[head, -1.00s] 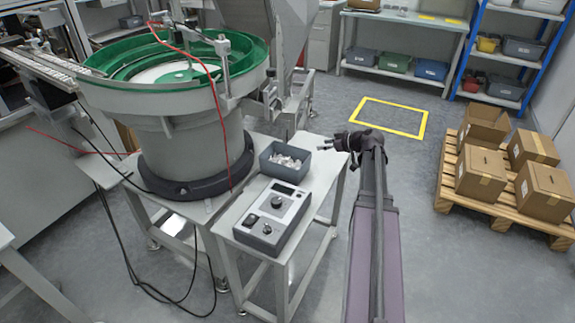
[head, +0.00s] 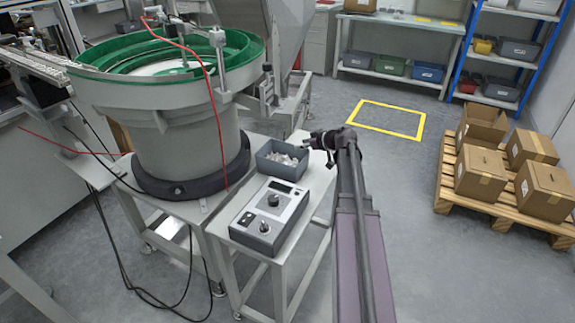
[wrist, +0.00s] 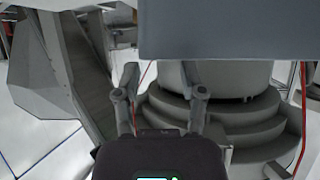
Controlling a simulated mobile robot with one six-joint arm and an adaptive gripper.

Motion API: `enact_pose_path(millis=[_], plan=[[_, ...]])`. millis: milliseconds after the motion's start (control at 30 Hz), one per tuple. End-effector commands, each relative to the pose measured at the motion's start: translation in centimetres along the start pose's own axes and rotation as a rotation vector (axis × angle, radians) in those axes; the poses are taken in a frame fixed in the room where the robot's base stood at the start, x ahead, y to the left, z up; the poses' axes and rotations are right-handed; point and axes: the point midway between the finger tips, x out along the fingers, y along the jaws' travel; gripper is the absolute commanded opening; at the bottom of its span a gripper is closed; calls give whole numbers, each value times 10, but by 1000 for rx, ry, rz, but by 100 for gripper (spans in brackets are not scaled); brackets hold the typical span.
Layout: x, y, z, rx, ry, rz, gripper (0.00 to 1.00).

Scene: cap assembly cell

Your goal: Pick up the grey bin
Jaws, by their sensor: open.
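The grey bin (head: 270,169) stands upright on the small grey table, with small pale parts inside. My gripper (head: 311,141) is at the bin's right end in the head view, close to its back right corner. In the wrist view my gripper (wrist: 165,82) shows two fingers spread apart with nothing between them. The bin's plain grey wall (wrist: 235,30) fills the upper right of that view, ahead of the fingers. The left finger lines up near the wall's left edge. I cannot tell whether a finger touches the bin.
A control box (head: 268,216) with knobs sits on the same table in front of the bin. The bowl feeder (head: 185,140) with its green bowl stands close to the left. Cartons lie on a pallet (head: 490,207) at the right. The floor between is clear.

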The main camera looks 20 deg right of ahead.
Motion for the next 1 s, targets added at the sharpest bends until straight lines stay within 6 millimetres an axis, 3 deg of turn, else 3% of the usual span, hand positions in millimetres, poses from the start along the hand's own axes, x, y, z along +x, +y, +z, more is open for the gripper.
enact_pose_path(millis=[367, 800, 1000], plan=[[2, -1, 0, -1, 0, -1, 53], [47, -3, 0, -1, 0, -3, 53], [54, -4, -1, -1, -1, -2, 53]])
